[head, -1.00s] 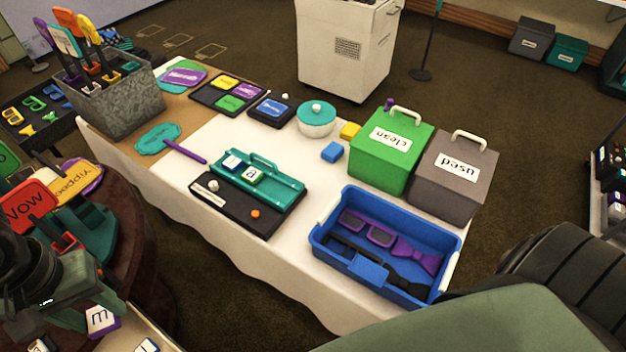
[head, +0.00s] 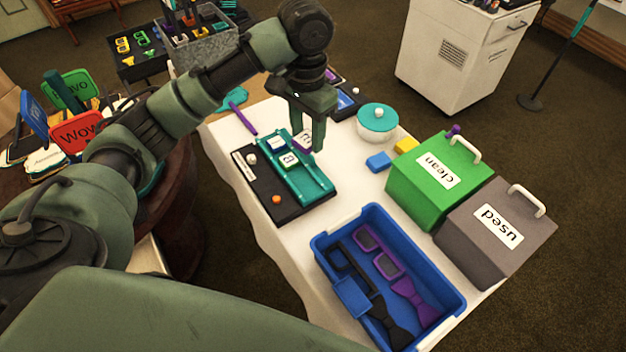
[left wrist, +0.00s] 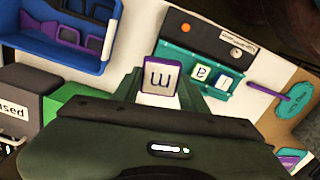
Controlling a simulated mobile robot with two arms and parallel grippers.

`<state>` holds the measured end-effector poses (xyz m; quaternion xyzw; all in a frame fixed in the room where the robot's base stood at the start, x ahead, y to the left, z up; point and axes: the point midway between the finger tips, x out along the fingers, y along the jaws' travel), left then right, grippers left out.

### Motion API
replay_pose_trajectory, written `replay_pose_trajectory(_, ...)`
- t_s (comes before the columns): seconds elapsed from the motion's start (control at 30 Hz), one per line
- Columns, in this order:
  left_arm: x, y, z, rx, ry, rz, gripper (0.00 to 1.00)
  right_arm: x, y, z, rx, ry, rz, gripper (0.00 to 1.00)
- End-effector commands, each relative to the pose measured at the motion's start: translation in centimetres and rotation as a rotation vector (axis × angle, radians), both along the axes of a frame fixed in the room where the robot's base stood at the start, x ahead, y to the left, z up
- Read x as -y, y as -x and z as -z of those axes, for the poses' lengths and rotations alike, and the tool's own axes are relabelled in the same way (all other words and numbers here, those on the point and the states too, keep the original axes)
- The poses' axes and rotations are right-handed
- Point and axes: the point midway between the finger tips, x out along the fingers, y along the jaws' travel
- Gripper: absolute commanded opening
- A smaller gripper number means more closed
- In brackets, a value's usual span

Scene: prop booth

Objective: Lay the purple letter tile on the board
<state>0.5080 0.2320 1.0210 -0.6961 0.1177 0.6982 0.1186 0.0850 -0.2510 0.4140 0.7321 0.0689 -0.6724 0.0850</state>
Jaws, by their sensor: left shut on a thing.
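The purple letter tile (head: 303,139) has a white face marked "m" and is also large in the left wrist view (left wrist: 160,77). My left gripper (head: 308,134) is shut on it, a finger on each side, near the far edge of the board. The teal board (head: 314,180) lies on a black base on the white table and also shows in the left wrist view (left wrist: 184,58). A blue-edged tile (head: 276,145) and a green-edged tile (head: 289,160) rest on it side by side. In the wrist view the purple tile appears apart from the board. My right gripper is not in view.
A blue tub (head: 317,243) with purple and black props stands at the near right. A green "clean" box (head: 412,196) and a grey "used" box (head: 462,232) stand right of the board. A teal-lidded bowl (head: 377,120), a blue block (head: 378,161) and a yellow block (head: 405,146) stand beyond it.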

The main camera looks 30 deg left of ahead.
Motion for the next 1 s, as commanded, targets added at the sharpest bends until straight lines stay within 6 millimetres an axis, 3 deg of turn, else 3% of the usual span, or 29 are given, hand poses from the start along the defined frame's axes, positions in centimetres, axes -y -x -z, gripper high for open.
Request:
replay_pose_trajectory(0.13,-1.9,-2.8,0.0,-0.002,0.002,0.109,0.04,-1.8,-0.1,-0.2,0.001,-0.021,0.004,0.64)
replay_pose_trajectory(0.37,-3.1,-4.2,1.1,-0.002,0.001,0.193,0.04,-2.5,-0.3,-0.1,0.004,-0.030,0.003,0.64)
replay_pose_trajectory(0.5,-3.1,-4.1,4.1,-0.006,0.002,0.198,0.04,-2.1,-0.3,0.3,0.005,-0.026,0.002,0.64)
replay_pose_trajectory(0.8,-3.3,-4.0,11.8,-0.006,-0.001,0.196,0.04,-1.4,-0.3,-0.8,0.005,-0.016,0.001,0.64)
replay_pose_trajectory(1.0,-3.2,-4.1,15.3,-0.001,0.000,0.196,0.04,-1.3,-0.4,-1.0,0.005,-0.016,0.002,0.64)
